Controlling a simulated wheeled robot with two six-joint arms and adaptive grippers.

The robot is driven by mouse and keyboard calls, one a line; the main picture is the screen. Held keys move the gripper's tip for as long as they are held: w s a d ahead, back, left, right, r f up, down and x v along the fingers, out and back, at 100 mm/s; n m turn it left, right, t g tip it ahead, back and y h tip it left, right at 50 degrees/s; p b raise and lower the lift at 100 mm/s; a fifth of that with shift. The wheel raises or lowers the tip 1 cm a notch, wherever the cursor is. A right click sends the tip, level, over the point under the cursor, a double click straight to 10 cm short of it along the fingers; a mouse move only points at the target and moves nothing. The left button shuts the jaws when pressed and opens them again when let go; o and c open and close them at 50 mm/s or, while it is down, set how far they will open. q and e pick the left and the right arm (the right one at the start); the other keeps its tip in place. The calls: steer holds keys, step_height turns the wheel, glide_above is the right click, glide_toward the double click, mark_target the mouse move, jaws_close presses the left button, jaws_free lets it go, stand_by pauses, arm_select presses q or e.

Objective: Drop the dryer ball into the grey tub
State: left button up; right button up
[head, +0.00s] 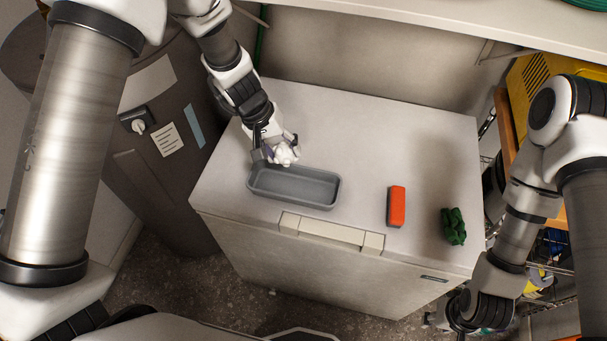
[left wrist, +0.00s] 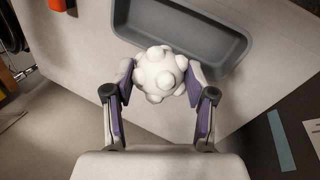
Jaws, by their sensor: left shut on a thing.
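The dryer ball (left wrist: 160,73) is white and knobbly. My left gripper (head: 279,151) is shut on it, with the purple finger pads on both sides of the ball in the left wrist view. In the head view the ball (head: 285,155) is at the back-left edge of the grey tub. The grey tub (head: 295,199) is a shallow rectangular tray on the white chest top; it also shows in the left wrist view (left wrist: 225,57). Its visible inside is empty. My right gripper (head: 455,316) is at the lower right, beside the chest; its fingers are too unclear to judge.
An orange block (head: 396,206) and a crumpled green thing (head: 453,227) lie on the white chest (head: 370,135) right of the tub. A dark cylinder (head: 150,140) stands to the left. A shelf (head: 420,15) overhangs the back. The chest's back right is clear.

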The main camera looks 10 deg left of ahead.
arm_select(q)
steer(key=shift+s+f+b, duration=0.2)
steer(key=shift+f+b, duration=0.1)
steer(key=shift+f, duration=0.15)
steer(key=f+b, duration=0.1)
steer(key=f, duration=0.1)
steer(key=f+b, duration=0.1)
steer(key=f, duration=0.2)
steer(key=shift+w+b, duration=0.2)
steer(key=shift+b, duration=0.1)
steer(key=o, duration=1.2)
steer(key=shift+r, duration=0.1)
steer(key=v, duration=1.1)
steer(key=shift+a+r, duration=0.2)
steer(key=shift+r, duration=0.15)
